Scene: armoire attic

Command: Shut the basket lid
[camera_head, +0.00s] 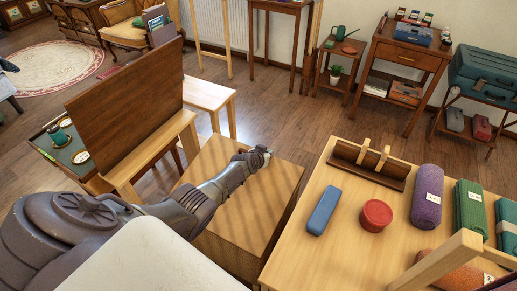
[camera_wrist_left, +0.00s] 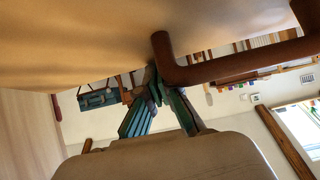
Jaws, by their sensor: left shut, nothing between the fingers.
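I cannot make out a basket for certain in either view. A light wood, box-like piece (camera_head: 262,205) with a flat striped top stands in the middle of the head view; whether it is the basket is unclear. My left gripper (camera_head: 264,151) is over the far part of this top, shut and empty. In the left wrist view a broad tan surface (camera_wrist_left: 80,40) fills the upper part. A reddish-brown rounded bar (camera_wrist_left: 240,72) shows close to the dark fingers (camera_wrist_left: 158,85); I cannot tell whether they touch. My right gripper is in neither view.
A wooden table (camera_head: 305,247) at the right bears a blue case (camera_head: 324,210), a round red tin (camera_head: 376,215) and rolled cloths. A dark upright panel (camera_head: 125,100) stands at the left. Open floor (camera_head: 290,118) lies behind the box-like piece.

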